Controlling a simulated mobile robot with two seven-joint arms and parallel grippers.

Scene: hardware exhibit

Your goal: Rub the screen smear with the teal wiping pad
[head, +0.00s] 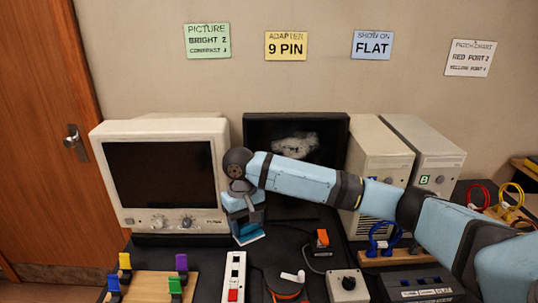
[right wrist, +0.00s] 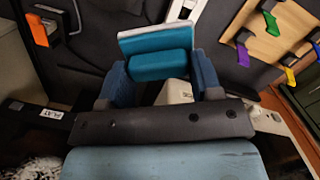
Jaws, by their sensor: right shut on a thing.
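The smear (head: 297,146) is a whitish patch on the dark screen of the black flat monitor (head: 258,125); it also shows at the lower left corner of the right wrist view (right wrist: 30,169). My right gripper (head: 244,222) points down in front of the gap between the beige CRT and the black monitor, left of and below the smear. It is shut on the teal wiping pad (head: 251,237). In the right wrist view the pad (right wrist: 160,65), with a pale face, sits between the two blue fingers. The pad is apart from the smear. My left gripper is not in view.
A beige CRT (head: 112,143) stands left and two beige computer towers (head: 372,135) right. On the dark tabletop are a white power strip (head: 234,272), an orange-ended connector (head: 320,240), a grey box (head: 347,284) and a wooden board with coloured hooks (head: 148,286).

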